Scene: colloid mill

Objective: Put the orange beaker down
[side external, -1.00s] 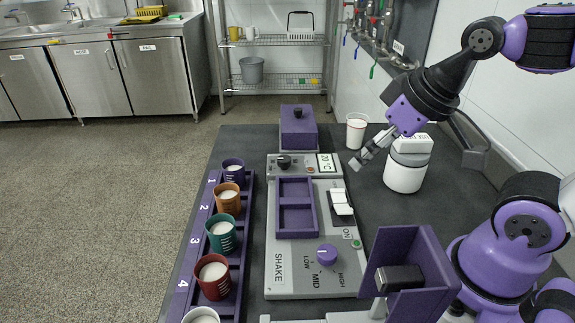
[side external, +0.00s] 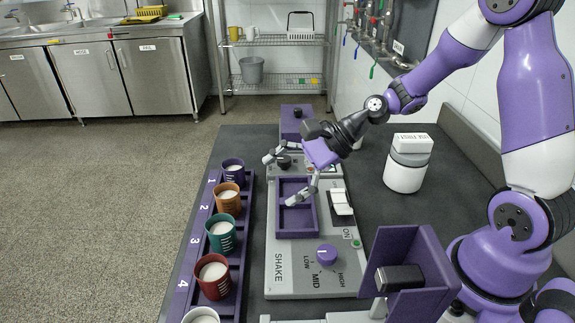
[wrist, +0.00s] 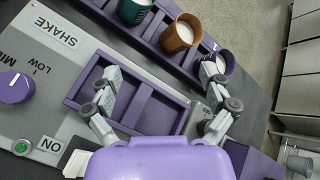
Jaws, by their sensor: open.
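The orange beaker (side external: 228,201), filled with something white, stands upright in the purple rack (side external: 247,225) between the purple and green beakers, near the number 2. It also shows in the wrist view (wrist: 180,35), ahead of my fingertips. My gripper (side external: 279,180) is open and empty, over the upper end of the shaker's purple two-compartment tray (side external: 314,222), to the right of the orange beaker and apart from it. In the wrist view its two fingers (wrist: 161,76) are spread wide above the tray, with nothing between them.
The rack also holds a purple beaker (side external: 233,166), green beaker (side external: 221,240), red beaker (side external: 213,282) and white one (side external: 202,316). The shaker (side external: 295,262) has a purple knob (side external: 327,254). A white jar (side external: 403,177) stands right. A purple bracket (side external: 425,275) stands in front.

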